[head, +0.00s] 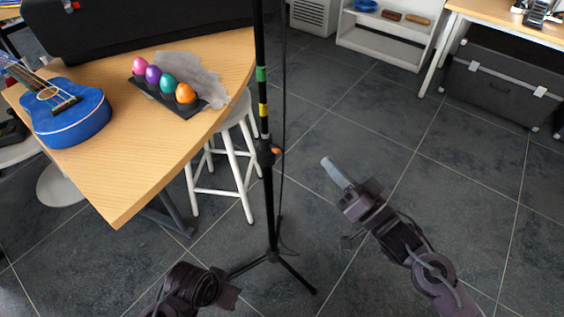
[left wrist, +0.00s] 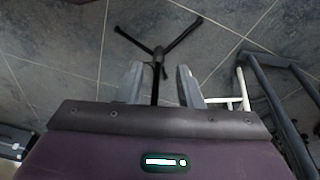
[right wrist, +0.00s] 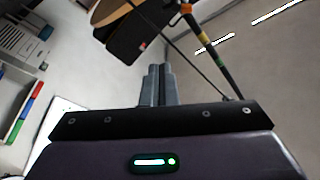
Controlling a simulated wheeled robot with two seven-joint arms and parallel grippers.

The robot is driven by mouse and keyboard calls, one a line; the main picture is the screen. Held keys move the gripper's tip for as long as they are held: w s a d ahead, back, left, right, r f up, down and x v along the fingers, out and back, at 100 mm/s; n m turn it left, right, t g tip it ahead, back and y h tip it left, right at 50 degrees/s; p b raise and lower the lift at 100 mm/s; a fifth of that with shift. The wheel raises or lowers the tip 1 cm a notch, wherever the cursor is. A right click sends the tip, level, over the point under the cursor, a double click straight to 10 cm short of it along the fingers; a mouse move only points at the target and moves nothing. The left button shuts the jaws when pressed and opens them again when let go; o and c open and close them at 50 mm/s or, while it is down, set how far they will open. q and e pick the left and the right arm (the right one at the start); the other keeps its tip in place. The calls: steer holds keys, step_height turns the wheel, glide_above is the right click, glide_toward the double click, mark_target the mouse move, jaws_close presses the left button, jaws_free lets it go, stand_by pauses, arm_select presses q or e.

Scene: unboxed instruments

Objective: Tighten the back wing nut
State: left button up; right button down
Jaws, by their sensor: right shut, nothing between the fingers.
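A black stand (head: 261,55) rises from a tripod base (head: 272,257) on the floor, with green and yellow bands on its pole. A small orange wing nut (head: 276,151) sits on the right side of the dark collar below the bands. It also shows at the top of the right wrist view (right wrist: 186,8). My right gripper (head: 328,163) is shut and empty, right of the wing nut and apart from it in the picture. My left gripper (left wrist: 160,82) is open; the stand's pole shows between its fingers in the left wrist view. I cannot tell how far away the pole is.
A wooden table (head: 170,139) at left holds a blue ukulele (head: 75,128), colourful egg shakers (head: 163,80) and a black case (head: 150,20). A white stool (head: 232,150) stands close behind the stand. A thin cable hangs beside the pole.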

mark_target(278, 149)
steer(key=s+a+r+x, duration=0.1)
steer(key=x, duration=1)
arm_select(q)
steer(key=shift+w+d+t+h+b, duration=0.2)
steer(key=shift+w+d+t+b, duration=0.15)
steer(key=shift+d, duration=0.2)
steer(key=shift+w+d+t+h+b, duration=0.15)
steer(key=shift+d+t+h+b, duration=0.1)
steer(key=shift+d+b, duration=0.25)
arm_select(e)
steer(key=shift+y, duration=0.4)
steer(key=shift+s+a+f, duration=0.1)
steer(key=shift+s+f, duration=0.45)
steer(key=shift+f, duration=0.3)
steer(key=shift+s+a+f, duration=0.15)
steer(key=shift+s+f, duration=0.45)
steer(key=shift+f, duration=0.25)
arm_select(q)
steer(key=shift+a+r, duration=0.1)
steer(key=shift+s+a+r+g+y+p, duration=0.1)
steer(key=shift+s+a+g+y+p, duration=0.25)
steer(key=shift+a, duration=0.5)
steer(key=shift+a+r+g+y+p, duration=0.1)
steer(key=shift+a+g+p, duration=0.05)
steer(key=shift+a+p, duration=0.55)
arm_select(e)
steer(key=shift+d+m, duration=0.1)
steer(key=shift+m, duration=0.3)
